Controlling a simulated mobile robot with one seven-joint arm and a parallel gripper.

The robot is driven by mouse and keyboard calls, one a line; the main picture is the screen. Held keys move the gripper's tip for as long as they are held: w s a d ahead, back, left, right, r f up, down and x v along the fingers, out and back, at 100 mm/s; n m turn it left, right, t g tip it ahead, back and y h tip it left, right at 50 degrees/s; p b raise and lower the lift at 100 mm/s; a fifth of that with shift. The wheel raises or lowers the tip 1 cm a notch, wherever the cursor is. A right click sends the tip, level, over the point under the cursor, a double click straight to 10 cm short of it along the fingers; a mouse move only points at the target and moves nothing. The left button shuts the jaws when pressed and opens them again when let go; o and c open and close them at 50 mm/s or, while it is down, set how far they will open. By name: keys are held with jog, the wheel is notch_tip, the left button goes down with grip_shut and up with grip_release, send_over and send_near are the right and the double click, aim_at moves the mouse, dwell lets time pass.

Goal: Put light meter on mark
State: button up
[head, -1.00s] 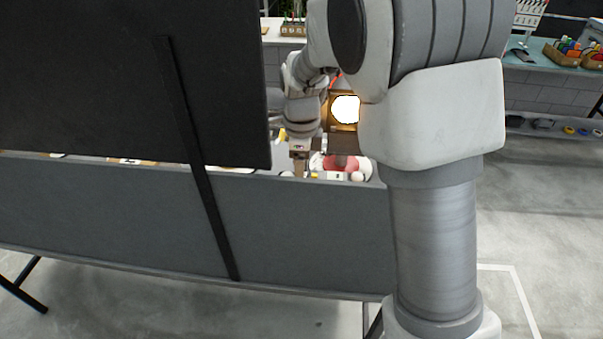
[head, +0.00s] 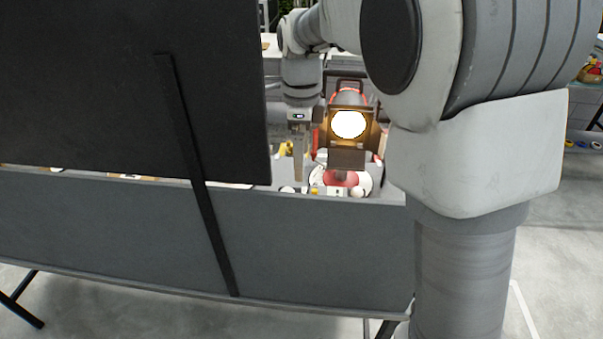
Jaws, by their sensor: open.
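My gripper (head: 298,176) points down over the tabletop, left of the lit lamp. It is open, and I see nothing held in it; its tips end close above small items behind the table's front panel. I cannot clearly make out the light meter or the mark. A small white rounded item (head: 288,190) sits at the gripper's tips, and a small white block with a dark sign (head: 338,191) lies to the right; I cannot tell whether either is the light meter or mark. The dark board and the front panel hide most of the tabletop.
A lit lamp with barn doors (head: 348,124) stands just right of my gripper. Below it is a red item (head: 343,178) on a white round shape. A large black board (head: 120,90) blocks the left, and a grey panel (head: 300,250) fronts the table.

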jog(key=s+d+r+n+t, duration=0.2)
jog(key=s+d+r+n, duration=0.45)
jog(key=s+n, duration=0.3)
jog(key=s+d+f+n+t, duration=0.1)
jog(key=s+n, duration=0.4)
jog(key=s, duration=0.1)
jog(key=s+d+n+t, duration=0.2)
jog(key=s+n, duration=0.3)
jog(key=s, duration=0.2)
jog(key=shift+f+n+t, duration=0.3)
jog(key=shift+f+n, duration=0.05)
